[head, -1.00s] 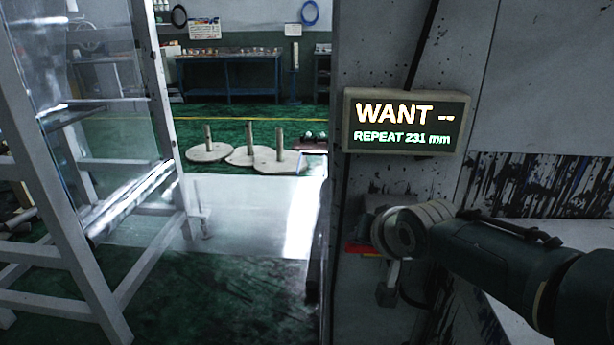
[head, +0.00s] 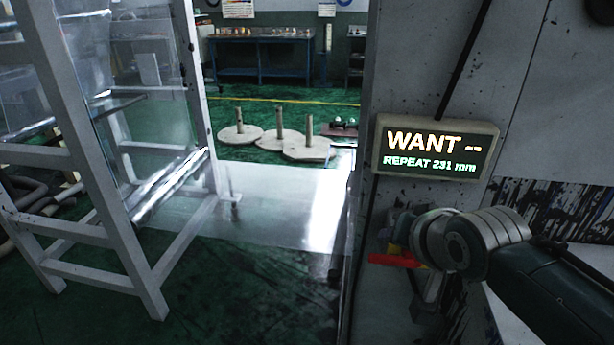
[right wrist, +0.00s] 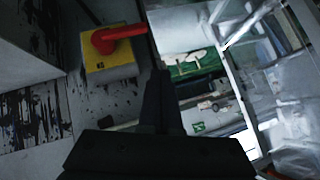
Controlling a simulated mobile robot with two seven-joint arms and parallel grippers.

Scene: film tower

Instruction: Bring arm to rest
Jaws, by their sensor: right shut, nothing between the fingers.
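My right arm comes in from the right in the head view, in front of a grey machine panel. Its gripper (head: 432,290) hangs below the round wrist joint, partly hidden by it. In the right wrist view the dark fingers (right wrist: 157,100) are together, with nothing between them. A red rotary handle on a yellow box (right wrist: 111,68) is beside the fingers, apart from them in that picture. The red handle also shows just left of my gripper in the head view (head: 396,260). My left arm and gripper are not in view.
A white frame with clear panels (head: 118,235) stands at left. Several round bases with posts (head: 240,134) stand on the green floor.

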